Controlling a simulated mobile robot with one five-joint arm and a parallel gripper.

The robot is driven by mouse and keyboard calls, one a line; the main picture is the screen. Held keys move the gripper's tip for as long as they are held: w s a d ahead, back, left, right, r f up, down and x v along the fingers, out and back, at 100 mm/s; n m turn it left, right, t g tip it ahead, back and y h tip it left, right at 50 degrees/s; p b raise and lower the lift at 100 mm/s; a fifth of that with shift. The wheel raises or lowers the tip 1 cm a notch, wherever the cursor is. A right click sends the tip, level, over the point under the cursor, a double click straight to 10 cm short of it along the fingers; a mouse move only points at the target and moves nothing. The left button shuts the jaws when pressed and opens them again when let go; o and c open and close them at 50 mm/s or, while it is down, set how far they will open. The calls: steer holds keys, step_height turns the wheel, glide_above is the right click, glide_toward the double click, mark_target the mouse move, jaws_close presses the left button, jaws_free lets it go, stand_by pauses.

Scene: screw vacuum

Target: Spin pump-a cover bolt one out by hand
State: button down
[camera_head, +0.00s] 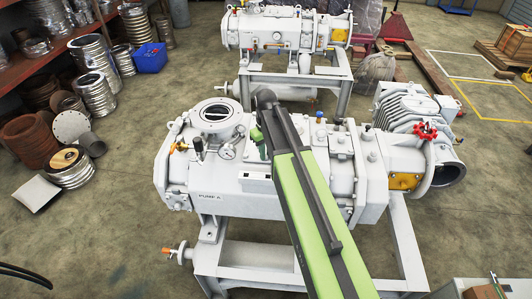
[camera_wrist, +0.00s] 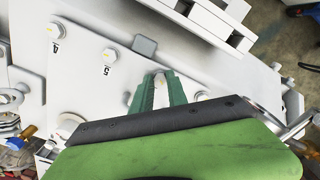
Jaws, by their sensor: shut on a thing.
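Pump A (camera_head: 225,190) is a white machine with its name on the near side, standing on a grey frame. My gripper (camera_head: 260,138) is down at its top, partly hidden by my green arm. In the wrist view, the two green fingers of my gripper (camera_wrist: 160,84) are shut on a small bolt head (camera_wrist: 159,80) at the pump's white cover plate (camera_wrist: 85,75). Its number is not visible.
A red valve wheel (camera_head: 424,131) is at the right end. A second white pump (camera_head: 290,35) stands behind. Metal parts and a blue bin (camera_head: 150,57) are at left.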

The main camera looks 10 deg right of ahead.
steer(key=n, duration=0.4)
steer(key=shift+a+n, duration=0.1)
steer(key=shift+n, duration=0.2)
steer(key=n, duration=0.3)
steer(key=shift+n, duration=0.4)
steer(key=n, duration=0.3)
steer(key=shift+n, duration=2.1)
steer(key=c, duration=1.3)
jaws_free()
